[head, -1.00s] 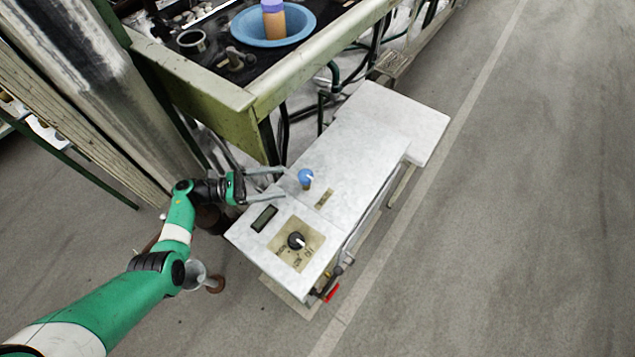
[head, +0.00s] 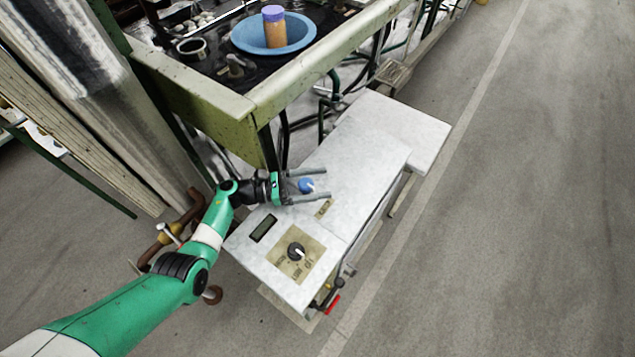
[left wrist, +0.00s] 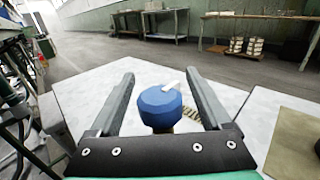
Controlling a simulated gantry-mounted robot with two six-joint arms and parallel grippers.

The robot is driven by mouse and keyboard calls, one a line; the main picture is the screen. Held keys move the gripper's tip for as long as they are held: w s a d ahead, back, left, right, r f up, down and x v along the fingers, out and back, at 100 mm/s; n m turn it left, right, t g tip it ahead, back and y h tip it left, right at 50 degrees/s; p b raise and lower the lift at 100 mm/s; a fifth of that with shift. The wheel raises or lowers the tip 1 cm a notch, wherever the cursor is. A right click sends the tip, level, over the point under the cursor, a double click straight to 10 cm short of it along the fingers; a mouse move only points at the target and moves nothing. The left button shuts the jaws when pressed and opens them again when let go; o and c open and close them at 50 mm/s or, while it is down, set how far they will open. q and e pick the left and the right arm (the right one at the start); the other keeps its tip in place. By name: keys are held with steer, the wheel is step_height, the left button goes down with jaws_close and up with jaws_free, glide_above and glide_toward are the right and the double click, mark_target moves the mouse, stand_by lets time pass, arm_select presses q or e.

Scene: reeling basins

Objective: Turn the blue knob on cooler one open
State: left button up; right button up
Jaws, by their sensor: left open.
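The blue knob (head: 306,186) with a white pointer mark stands on the white top of the cooler (head: 365,150). My left gripper (head: 322,184) is open, with one finger on each side of the knob in the head view. In the left wrist view the blue knob (left wrist: 160,105) sits between the two open fingers (left wrist: 160,88), with a visible gap to each. Its white pointer is at the upper right of the knob there. My right gripper is in neither view.
A black dial (head: 296,250) on a tan plate and a small dark display (head: 263,228) are on the cooler's near end. A red-handled valve (head: 332,303) hangs at its front edge. A green-edged bench (head: 250,100) with a blue basin (head: 250,45) stands behind. The floor at right is clear.

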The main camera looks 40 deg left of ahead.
arm_select(q)
jaws_close()
stand_by(0.3)
steer(key=shift+y, duration=0.3)
steer(key=shift+w+a+r+n+t+y+p, duration=0.1)
steer(key=shift+a+n+t+y+p, duration=0.05)
steer(key=shift+n+t+y+p, duration=0.95)
steer(key=n+y, duration=0.1)
steer(key=t+y, duration=0.1)
steer(key=n+y, duration=0.1)
steer(key=shift+w+a+n+y, duration=0.15)
steer(key=shift+a+n+y, duration=0.15)
steer(key=shift+y, duration=0.1)
steer(key=n+y, duration=0.1)
steer(key=y, duration=0.1)
steer(key=n+t+y, duration=0.1)
steer(key=y, duration=0.1)
steer(key=shift+w+a+n+b, duration=0.1)
steer(key=shift+a+n+b, duration=0.2)
steer(key=shift+b, duration=0.1)
steer(key=shift+a+n+y+b, duration=0.3)
steer(key=shift+n+y+b, duration=0.2)
steer(key=shift+n+y, duration=0.55)
steer(key=shift+a+n+y+b, duration=0.25)
steer(key=shift+n+y+b, duration=0.25)
steer(key=shift+y, duration=0.95)
